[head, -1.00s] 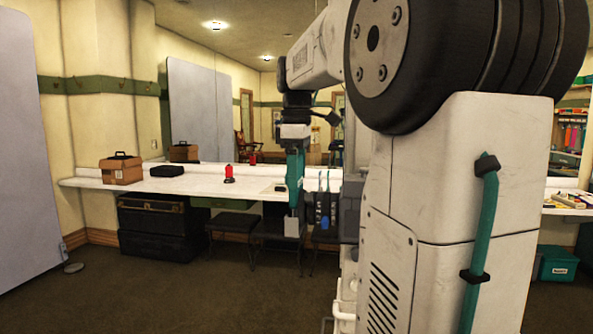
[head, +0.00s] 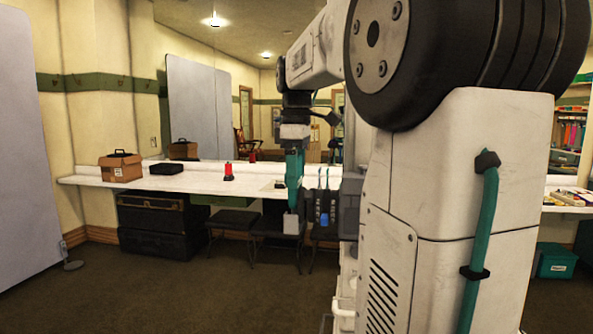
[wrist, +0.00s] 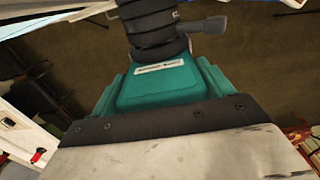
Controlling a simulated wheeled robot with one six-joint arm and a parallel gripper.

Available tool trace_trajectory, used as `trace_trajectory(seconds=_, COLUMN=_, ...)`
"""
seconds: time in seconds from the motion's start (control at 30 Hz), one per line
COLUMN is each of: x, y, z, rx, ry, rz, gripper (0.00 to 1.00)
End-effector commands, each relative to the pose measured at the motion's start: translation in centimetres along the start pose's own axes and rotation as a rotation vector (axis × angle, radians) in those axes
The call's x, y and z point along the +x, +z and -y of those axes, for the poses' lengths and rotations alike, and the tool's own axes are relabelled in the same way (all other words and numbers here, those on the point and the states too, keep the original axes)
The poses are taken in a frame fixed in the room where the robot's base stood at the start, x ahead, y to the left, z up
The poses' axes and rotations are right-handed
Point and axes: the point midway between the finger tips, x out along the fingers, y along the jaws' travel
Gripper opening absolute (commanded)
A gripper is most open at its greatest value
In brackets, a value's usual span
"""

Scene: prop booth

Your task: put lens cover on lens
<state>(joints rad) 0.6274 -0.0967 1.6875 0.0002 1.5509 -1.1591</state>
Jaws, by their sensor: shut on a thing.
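My gripper (head: 291,223) hangs pointing down below its teal housing in the head view, in front of the white counter's edge. A pale grey block shape shows at its lower end; I cannot tell whether this is the fingers or something held. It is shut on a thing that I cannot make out. The wrist view shows the teal housing (wrist: 165,85) with its label, but no clear fingertips. I cannot identify a lens cover or a lens for sure. A small red lamp-like object (head: 228,172) stands upright on the counter, left of my gripper and apart from it.
The long white counter (head: 90,181) runs along the mirrored wall. Black trunks (head: 152,225) and dark stools (head: 232,222) stand below. Open carpet lies in front.

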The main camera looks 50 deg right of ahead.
Motion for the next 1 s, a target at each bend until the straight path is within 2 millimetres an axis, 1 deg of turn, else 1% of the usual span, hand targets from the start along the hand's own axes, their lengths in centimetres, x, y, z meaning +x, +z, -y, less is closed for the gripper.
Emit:
trace_trajectory(seconds=0.5, x=1.7, y=0.0, z=0.0, rx=0.000, ry=0.001, rz=0.000, gripper=0.57)
trace_trajectory(seconds=1.0, x=1.8, y=0.0, z=0.0, rx=0.000, ry=0.001, rz=0.000, gripper=0.57)
